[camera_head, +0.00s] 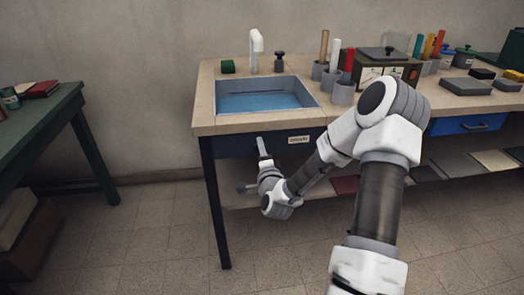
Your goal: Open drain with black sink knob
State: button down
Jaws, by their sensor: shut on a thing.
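The blue-bottomed sink (304,83) is set in the left end of the workbench, with a white tap behind it. A small black sink knob (279,62) stands upright on the bench top, just right of the tap (256,50). My gripper (262,147) is low in front of the dark bench front below the sink, well below the knob and apart from it. Its narrow grey end points up. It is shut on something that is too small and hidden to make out. My arm covers part of the bench front.
Grey cups (343,93) with coloured rods stand right of the sink, near a dark metered box (388,66). A green table (40,125) stands at the left. Open floor lies between the table and bench.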

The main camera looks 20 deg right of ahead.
dwell(0.4)
jog(key=shift+c, duration=1.7)
grip_release()
jog(key=p+v, duration=1)
jog(key=v, duration=0.7)
jog(key=shift+s, duration=0.25)
jog(key=shift+r, duration=0.1)
